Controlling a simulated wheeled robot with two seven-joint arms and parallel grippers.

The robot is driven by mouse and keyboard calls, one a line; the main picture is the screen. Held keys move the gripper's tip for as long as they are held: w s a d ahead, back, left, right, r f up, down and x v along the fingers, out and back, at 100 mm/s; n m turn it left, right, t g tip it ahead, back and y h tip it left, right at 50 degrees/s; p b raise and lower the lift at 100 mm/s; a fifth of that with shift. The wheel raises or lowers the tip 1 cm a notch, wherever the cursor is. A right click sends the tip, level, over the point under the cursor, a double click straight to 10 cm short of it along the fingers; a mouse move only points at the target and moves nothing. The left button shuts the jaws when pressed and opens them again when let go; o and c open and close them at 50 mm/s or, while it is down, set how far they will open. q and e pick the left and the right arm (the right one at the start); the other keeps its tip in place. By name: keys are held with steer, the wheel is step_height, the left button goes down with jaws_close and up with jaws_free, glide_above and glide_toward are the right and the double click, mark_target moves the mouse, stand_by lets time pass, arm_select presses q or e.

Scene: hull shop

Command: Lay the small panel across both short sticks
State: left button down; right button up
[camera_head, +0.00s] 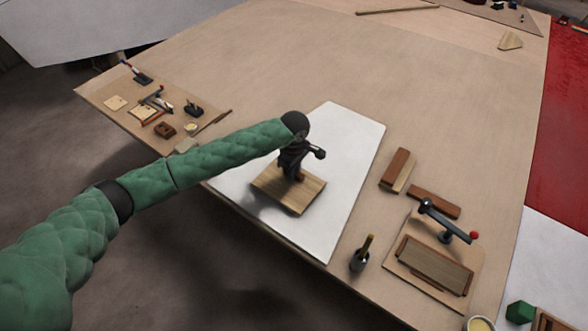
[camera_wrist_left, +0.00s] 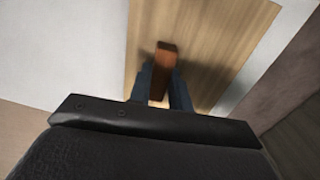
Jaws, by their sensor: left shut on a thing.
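The small panel (camera_head: 306,194), a square of pale wood, is over the white sheet (camera_head: 352,150). A dark shadow shows beside it; I cannot tell exactly how high it is. My left gripper (camera_head: 294,176) is above the panel's middle, pointing down. In the left wrist view my left gripper (camera_wrist_left: 164,95) is shut on a reddish-brown upright piece (camera_wrist_left: 166,52), seemingly the panel's grip, with the panel (camera_wrist_left: 215,40) beyond. No short sticks can be made out on the sheet; anything under the panel is hidden. My right gripper is not in view.
Right of the sheet lie two brown wooden blocks (camera_head: 393,165) (camera_head: 434,203), a dark bottle (camera_head: 361,255) and a board with a clamp (camera_head: 445,235). Small tools and a hammer (camera_head: 157,115) lie at the left corner.

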arm_select(q)
steer(key=c, duration=1.3)
jaws_free()
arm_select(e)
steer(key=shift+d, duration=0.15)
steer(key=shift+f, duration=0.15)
arm_select(q)
steer(key=shift+r+b, duration=0.3)
steer(key=shift+b, duration=0.05)
step_height(320, 180, up, 12)
steer(key=b, duration=0.3)
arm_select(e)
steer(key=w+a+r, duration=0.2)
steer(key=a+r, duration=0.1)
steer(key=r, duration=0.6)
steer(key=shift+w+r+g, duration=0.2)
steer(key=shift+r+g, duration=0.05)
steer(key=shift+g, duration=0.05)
arm_select(q)
steer(key=shift+f+b, duration=0.15)
steer(key=shift+b, duration=0.15)
